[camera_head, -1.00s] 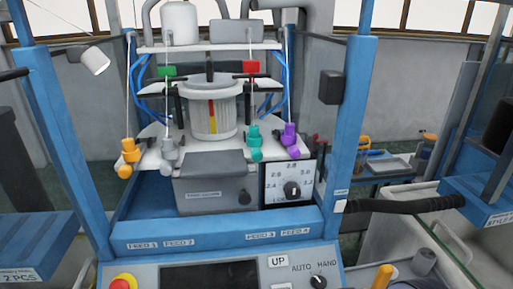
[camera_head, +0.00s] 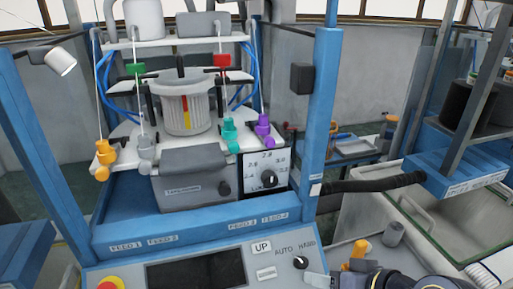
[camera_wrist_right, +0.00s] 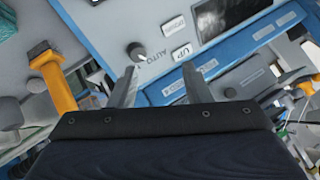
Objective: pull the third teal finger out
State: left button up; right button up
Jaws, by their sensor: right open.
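The teal finger (camera_head: 230,134) is third from the left in the row of coloured fingers on the machine's white plate. It stands between the grey finger (camera_head: 145,152) and the purple finger (camera_head: 264,130). The orange finger (camera_head: 104,158) is at the left end. My right gripper (camera_wrist_right: 160,76) is open and empty in the right wrist view, over the control panel (camera_wrist_right: 150,50). In the head view, my right arm shows at the bottom right edge, well below and right of the teal finger. My left gripper is not in view.
A blue post (camera_head: 322,120) and a black handle bar (camera_head: 372,184) stand right of the fingers. The dial box (camera_head: 266,172) sits just below the teal and purple fingers. An orange-handled item (camera_head: 357,254) stands beside the panel, near my right arm.

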jog(key=w+a+r+t+y+p, duration=0.1)
jog(key=w+a+r+t+p, duration=0.25)
jog(key=w+a+r, duration=0.5)
jog(key=t+h+p, duration=0.2)
jog(key=t+h, duration=0.2)
jog(key=t, duration=0.2)
send_near(235, 150)
jog(key=w, duration=0.5)
jog(key=w+a+p, duration=0.1)
jog(key=w, duration=0.3)
jog(key=shift+w+a, duration=0.1)
jog(key=shift+a, duration=0.1)
jog(key=shift+r, duration=0.1)
jog(key=shift+c, duration=0.4)
grip_shut()
